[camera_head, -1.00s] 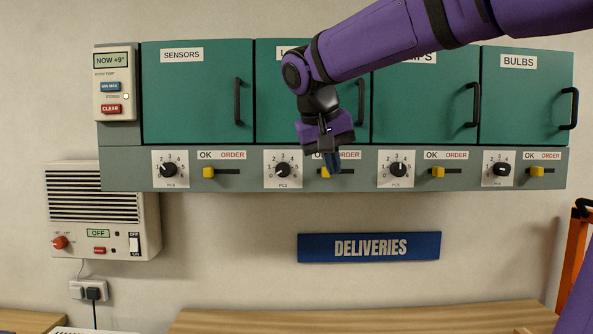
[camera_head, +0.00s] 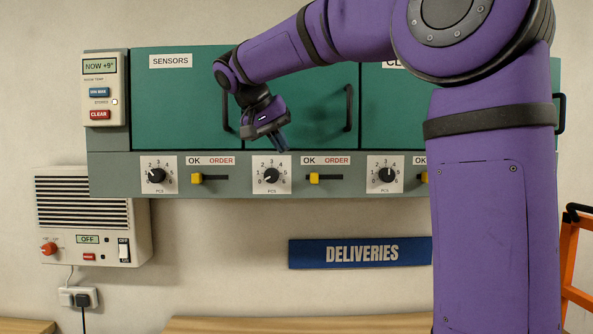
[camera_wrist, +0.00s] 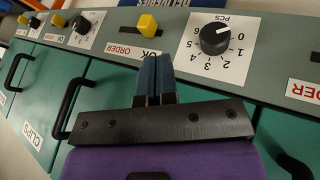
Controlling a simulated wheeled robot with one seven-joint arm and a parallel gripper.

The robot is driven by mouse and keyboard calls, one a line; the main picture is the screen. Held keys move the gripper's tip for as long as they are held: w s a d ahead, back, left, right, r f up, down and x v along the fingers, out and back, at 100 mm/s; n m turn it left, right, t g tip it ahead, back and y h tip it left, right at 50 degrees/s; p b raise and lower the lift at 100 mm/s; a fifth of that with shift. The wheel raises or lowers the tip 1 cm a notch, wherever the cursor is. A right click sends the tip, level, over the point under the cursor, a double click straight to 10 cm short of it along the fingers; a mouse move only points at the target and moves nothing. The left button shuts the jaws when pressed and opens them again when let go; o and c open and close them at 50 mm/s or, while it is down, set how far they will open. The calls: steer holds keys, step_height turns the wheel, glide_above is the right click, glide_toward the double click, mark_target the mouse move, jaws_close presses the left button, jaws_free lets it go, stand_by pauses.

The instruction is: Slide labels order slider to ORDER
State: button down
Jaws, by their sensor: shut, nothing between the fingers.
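The labels order slider has a yellow knob (camera_head: 314,178) on a dark slot in the grey strip under the second green door. The knob sits toward the left, OK end; the slot runs right under the red ORDER word. In the upside-down wrist view the same knob (camera_wrist: 147,24) is just beyond my fingertips, with OK and ORDER printed between. My gripper (camera_head: 280,143) is shut and empty, pointing down in front of the cabinet, above and left of the knob, apart from it. Its dark blue fingers (camera_wrist: 154,78) are together in the wrist view. My arm hides the second door's name label.
A dial (camera_head: 271,176) is just left of the knob. The sensors slider (camera_head: 197,178) is farther left; another dial (camera_head: 385,175) is right. Black door handles (camera_head: 348,108) stick out above the strip. A blue DELIVERIES sign (camera_head: 360,252) hangs below. My arm covers the right side.

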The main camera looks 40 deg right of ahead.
mark_target(327, 174)
steer(key=x, duration=1)
steer(key=s+d, duration=0.1)
steer(key=d, duration=0.1)
steer(key=s+d, duration=0.2)
steer(key=d, duration=0.1)
steer(key=shift+s, duration=0.25)
steer(key=shift+r, duration=0.15)
